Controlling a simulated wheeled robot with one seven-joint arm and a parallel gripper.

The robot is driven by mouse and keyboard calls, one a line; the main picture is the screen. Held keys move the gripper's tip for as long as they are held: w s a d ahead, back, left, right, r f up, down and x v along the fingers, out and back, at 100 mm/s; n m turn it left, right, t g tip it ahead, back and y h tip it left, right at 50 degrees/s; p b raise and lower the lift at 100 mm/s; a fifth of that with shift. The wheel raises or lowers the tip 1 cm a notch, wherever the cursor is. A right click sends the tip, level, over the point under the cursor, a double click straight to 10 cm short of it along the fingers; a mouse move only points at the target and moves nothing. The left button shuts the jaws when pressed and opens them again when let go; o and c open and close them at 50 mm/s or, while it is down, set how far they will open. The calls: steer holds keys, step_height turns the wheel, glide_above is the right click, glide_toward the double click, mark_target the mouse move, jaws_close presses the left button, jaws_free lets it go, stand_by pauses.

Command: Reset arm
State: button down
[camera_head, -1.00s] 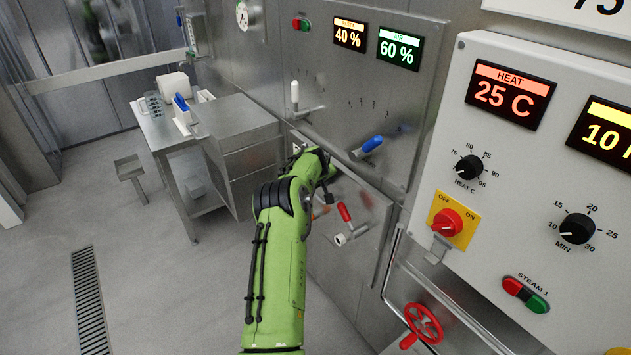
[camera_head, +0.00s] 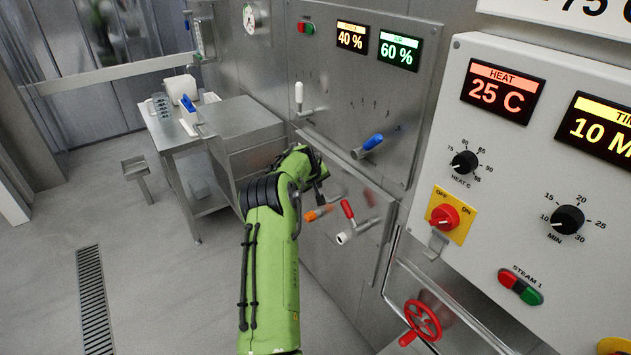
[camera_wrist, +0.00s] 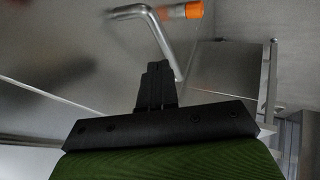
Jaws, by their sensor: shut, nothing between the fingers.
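My green arm reaches forward along the steel panel in the head view. My gripper (camera_head: 321,186) is black and mostly hidden behind the arm's end there. In the wrist view my gripper (camera_wrist: 156,68) is shut, its dark fingers together and empty. A bent metal lever with an orange tip (camera_wrist: 180,11) shows just beyond the fingers; I cannot tell if they touch it. The orange-tipped lever also shows beside the gripper in the head view (camera_head: 318,213).
Close by are a red-handled lever (camera_head: 348,210), a blue lever (camera_head: 372,142) and a white lever (camera_head: 299,97). A steel table (camera_head: 170,128) stands back left.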

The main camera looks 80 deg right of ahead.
steer(key=v, duration=0.7)
steer(key=shift+r+p, duration=0.25)
steer(key=shift+p, duration=0.1)
